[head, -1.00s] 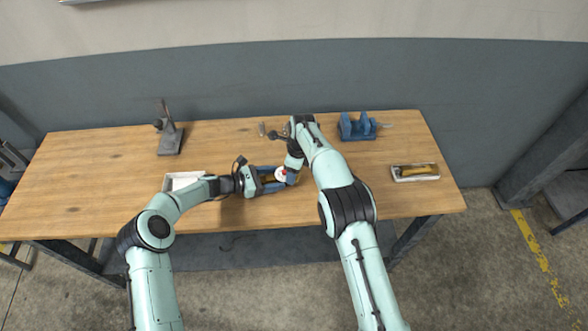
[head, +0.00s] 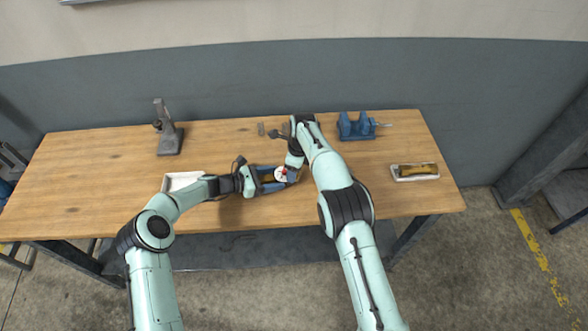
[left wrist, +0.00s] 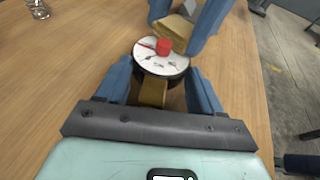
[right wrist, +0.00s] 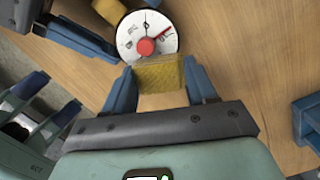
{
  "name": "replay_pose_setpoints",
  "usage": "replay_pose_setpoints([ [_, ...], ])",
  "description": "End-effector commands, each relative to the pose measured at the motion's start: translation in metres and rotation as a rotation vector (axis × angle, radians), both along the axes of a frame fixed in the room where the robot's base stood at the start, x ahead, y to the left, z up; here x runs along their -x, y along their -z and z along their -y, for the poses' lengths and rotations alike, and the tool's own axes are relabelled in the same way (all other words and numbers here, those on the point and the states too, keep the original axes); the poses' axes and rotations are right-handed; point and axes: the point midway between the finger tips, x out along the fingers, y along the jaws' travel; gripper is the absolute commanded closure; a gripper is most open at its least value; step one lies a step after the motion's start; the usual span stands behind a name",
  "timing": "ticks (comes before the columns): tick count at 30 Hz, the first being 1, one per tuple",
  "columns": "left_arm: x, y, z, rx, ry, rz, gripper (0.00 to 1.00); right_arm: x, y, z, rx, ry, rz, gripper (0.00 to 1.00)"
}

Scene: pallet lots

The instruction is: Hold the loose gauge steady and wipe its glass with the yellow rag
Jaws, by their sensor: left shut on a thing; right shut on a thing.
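The gauge (head: 281,174) has a round white dial, a dark rim, a red knob in its centre and a brass stem. In the left wrist view, my left gripper (left wrist: 160,88) is shut on the gauge's stem, with the dial (left wrist: 150,62) facing up just beyond the fingertips. My right gripper (right wrist: 160,84) is shut on the yellow rag (right wrist: 160,72). The rag overlaps the dial's edge in both wrist views; I cannot tell whether it presses on the glass. In the head view my right arm hides the rag.
A white tray (head: 171,184) lies behind my left forearm. A dark stand (head: 169,141) stands at the back left. A blue holder (head: 357,127) sits at the back right, and a tray (head: 397,178) with a yellow thing at the right. The table's left part is clear.

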Motion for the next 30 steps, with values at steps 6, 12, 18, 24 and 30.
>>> replay_pose_setpoints([
  [6,-0.001,-0.002,0.001,0.004,0.002,0.003,0.73,0.004,0.0,-0.002,0.001,0.0,0.0,0.92],
  [12,-0.001,-0.003,0.001,0.004,0.001,0.003,0.73,0.014,0.0,-0.006,0.0,0.0,-0.003,0.92],
  [18,-0.001,-0.003,0.001,0.004,-0.001,0.003,0.73,0.018,0.001,-0.009,-0.001,-0.001,-0.003,0.92],
  [24,-0.001,-0.003,0.001,0.005,-0.001,0.003,0.73,0.018,0.001,-0.01,-0.002,-0.001,-0.003,0.92],
  [30,-0.001,-0.003,0.002,0.006,0.001,0.003,0.73,0.011,0.002,-0.008,-0.002,-0.001,-0.003,0.92],
])
